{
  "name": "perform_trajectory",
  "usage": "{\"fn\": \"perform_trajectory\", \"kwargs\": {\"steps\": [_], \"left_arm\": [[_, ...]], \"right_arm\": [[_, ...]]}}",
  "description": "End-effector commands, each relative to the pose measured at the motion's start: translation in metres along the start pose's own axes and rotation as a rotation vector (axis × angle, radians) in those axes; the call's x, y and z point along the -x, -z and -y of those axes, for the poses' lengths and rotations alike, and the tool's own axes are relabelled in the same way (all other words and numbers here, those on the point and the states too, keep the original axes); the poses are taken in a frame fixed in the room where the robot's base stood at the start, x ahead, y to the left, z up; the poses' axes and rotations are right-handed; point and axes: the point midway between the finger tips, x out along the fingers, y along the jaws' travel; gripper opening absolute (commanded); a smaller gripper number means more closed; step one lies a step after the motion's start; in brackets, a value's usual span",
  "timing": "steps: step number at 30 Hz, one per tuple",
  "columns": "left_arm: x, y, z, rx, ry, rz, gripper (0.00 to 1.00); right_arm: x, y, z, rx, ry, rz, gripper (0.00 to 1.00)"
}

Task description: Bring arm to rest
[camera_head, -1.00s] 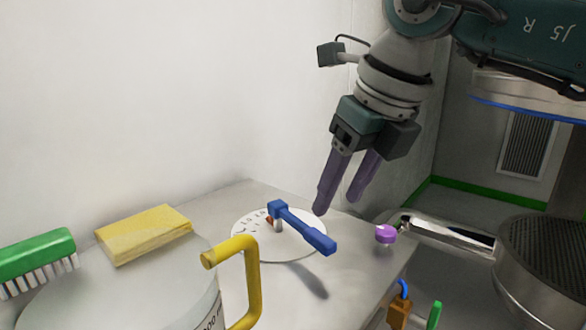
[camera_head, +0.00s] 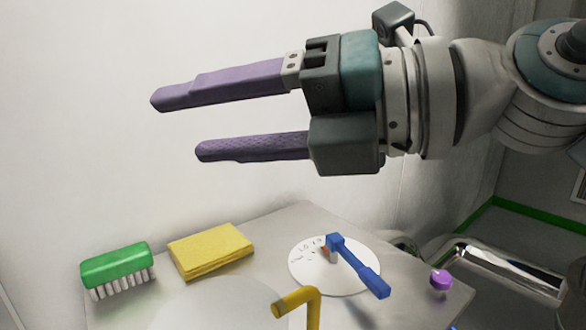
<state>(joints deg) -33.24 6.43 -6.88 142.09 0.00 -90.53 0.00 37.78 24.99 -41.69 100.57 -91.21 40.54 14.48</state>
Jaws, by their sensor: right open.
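My right gripper (camera_head: 178,124) is in the upper middle of the head view, with its arm coming in from the right. Its two purple fingers point left and stand apart with nothing between them. It is above the grey bench top (camera_head: 285,228) and in front of the white wall. My left gripper is not in view.
On the bench are a green brush (camera_head: 115,265), a yellow sponge (camera_head: 210,250) and a white dial disc (camera_head: 310,276) with a blue handle (camera_head: 358,267). A yellow bent handle (camera_head: 300,300) rises in front. A purple knob (camera_head: 441,280) and a shiny metal pipe (camera_head: 500,270) are at right.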

Motion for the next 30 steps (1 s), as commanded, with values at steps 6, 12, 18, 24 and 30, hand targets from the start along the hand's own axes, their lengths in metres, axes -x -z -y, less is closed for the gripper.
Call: {"fn": "perform_trajectory", "kwargs": {"steps": [6, 12, 18, 24, 30], "left_arm": [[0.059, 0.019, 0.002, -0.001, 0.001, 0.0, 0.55], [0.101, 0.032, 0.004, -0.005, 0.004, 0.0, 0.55], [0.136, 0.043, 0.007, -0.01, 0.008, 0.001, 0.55], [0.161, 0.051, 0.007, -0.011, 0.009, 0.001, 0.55], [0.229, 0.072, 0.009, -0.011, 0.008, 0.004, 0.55]], "right_arm": [[0.078, -0.107, -0.087, -0.605, -0.439, 0.665, 0.57], [0.187, -0.113, -0.006, -1.288, -0.399, 1.281, 0.57], [0.249, 0.015, 0.056, -1.935, 0.017, 1.676, 0.57], [0.271, 0.143, 0.026, -2.365, 0.534, 1.765, 0.57], [0.284, 0.126, -0.041, -2.43, 0.645, 1.753, 0.57]]}}
